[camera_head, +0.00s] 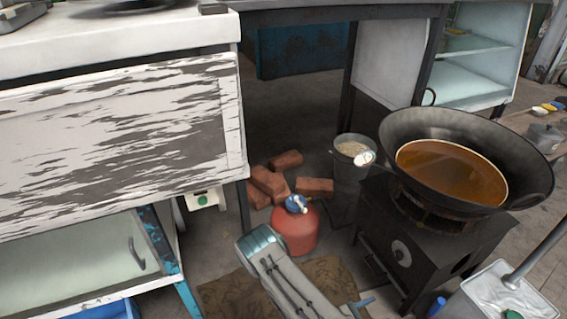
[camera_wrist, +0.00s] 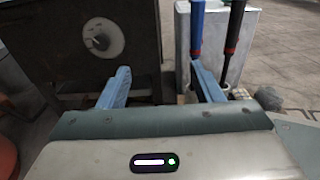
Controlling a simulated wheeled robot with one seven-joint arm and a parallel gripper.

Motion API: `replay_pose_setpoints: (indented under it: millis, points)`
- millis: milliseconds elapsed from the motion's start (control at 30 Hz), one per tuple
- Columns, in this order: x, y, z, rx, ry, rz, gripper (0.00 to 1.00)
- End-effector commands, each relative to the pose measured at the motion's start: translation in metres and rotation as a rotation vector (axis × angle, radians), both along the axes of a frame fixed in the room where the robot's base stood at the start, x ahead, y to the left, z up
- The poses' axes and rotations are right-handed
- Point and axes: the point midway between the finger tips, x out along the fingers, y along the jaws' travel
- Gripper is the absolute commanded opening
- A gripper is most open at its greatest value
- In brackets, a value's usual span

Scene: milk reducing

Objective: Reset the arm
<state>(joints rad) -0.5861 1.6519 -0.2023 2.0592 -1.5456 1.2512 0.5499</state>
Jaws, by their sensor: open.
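My gripper (camera_wrist: 160,88) shows in the wrist view with its two blue fingers spread apart. Nothing is between them. It faces the dark stove (camera_wrist: 75,45) and a pale box (camera_wrist: 225,40) with a blue handle (camera_wrist: 197,28) and a black handle (camera_wrist: 236,25) in front of it. The right finger is close to the blue handle; I cannot tell whether they touch. In the head view my arm reaches in from the bottom middle, and one blue fingertip shows at its end.
A large black wok (camera_head: 410,125) of brown liquid sits on the stove (camera_head: 385,228). A red gas canister (camera_head: 296,232), bricks (camera_head: 270,182) and a bucket (camera_head: 350,178) stand on the floor left of it. A white-topped container (camera_head: 505,295) is at the lower right. A peeling cabinet (camera_head: 110,140) fills the left.

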Motion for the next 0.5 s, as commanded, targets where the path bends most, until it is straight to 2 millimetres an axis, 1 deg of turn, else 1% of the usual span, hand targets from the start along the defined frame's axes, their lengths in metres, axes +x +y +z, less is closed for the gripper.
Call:
replay_pose_setpoints:
  millis: [33,167,367,467,500]
  points:
    - [0.002,0.002,0.009,0.007,-0.012,-0.015,0.6]
    - [0.006,0.006,0.028,0.024,-0.046,-0.064,0.6]
    - [0.011,0.011,0.066,0.06,-0.11,-0.167,0.6]
    - [0.015,0.014,0.094,0.089,-0.154,-0.239,0.6]
    - [0.016,0.016,0.108,0.105,-0.176,-0.274,0.6]
